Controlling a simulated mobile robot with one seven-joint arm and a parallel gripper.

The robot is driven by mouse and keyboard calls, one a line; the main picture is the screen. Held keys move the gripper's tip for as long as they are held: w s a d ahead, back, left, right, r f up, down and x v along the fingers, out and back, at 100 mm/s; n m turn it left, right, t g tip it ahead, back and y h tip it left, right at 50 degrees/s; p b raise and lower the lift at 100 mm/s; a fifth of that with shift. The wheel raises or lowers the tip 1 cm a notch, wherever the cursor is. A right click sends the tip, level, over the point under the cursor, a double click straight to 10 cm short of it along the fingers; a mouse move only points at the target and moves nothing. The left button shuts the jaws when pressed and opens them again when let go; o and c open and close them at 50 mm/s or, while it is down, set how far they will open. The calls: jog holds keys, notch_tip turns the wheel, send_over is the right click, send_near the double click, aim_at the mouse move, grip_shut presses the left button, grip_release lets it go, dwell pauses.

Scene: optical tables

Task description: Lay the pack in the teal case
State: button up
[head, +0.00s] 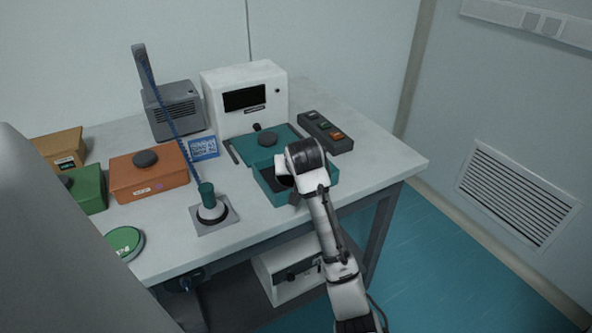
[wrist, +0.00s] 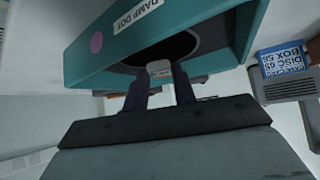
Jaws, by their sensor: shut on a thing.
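The teal case (head: 291,201) stands near the front right of the table, open at the top with a dark inside. In the wrist view the case (wrist: 84,66) shows a wall with a "DAMP DOT" label and a purple dot. My gripper (wrist: 159,78) is shut on a small pale piece, the pack (wrist: 158,68), with the dark opening of the case behind it. Most of the pack is hidden, and I cannot tell whether it touches the case. In the head view my arm covers the gripper and part of the case.
A teal lid with a dark knob (head: 257,152) lies behind the case. An orange box (head: 150,183), a green box (head: 88,190) and a round green tin (head: 124,243) are to the left. A plunger-like stand (head: 211,211) is nearer. A dark switch block (head: 326,132) is behind right.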

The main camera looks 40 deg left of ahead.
jog(key=shift+f, duration=0.65)
jog(key=shift+f, duration=0.1)
jog(key=o, duration=0.9)
jog(key=shift+o, duration=0.2)
